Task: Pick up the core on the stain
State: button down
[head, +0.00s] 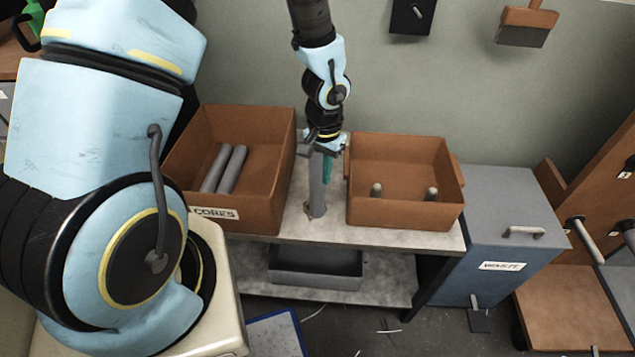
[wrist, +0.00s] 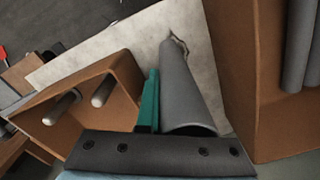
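A grey tube-shaped core (head: 317,188) stands upright on the pale tabletop between the two brown boxes. A dark stain (head: 308,209) shows at its foot. In the wrist view the core (wrist: 187,90) runs from the stain (wrist: 178,38) to its open end close to my gripper's dark bar. My gripper (head: 327,170) points down at the core's upper part. A teal finger part (wrist: 150,100) lies along the core's left side in the wrist view. I cannot make out a finger on the other side, so whether the gripper grips the core is unclear.
The box labelled CORES (head: 285,200) on the left holds two grey cores (head: 232,170). The brown box (head: 405,215) on the right has two pegs. A grey bin (head: 315,278) sits on the lower shelf. A blue-grey cabinet (head: 500,260) stands right of the table.

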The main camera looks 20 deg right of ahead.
notch_tip(320, 180, up, 9)
jog(key=shift+f, duration=0.2)
jog(key=shift+r, duration=0.75)
jog(key=shift+s, duration=0.1)
dwell(1.6)
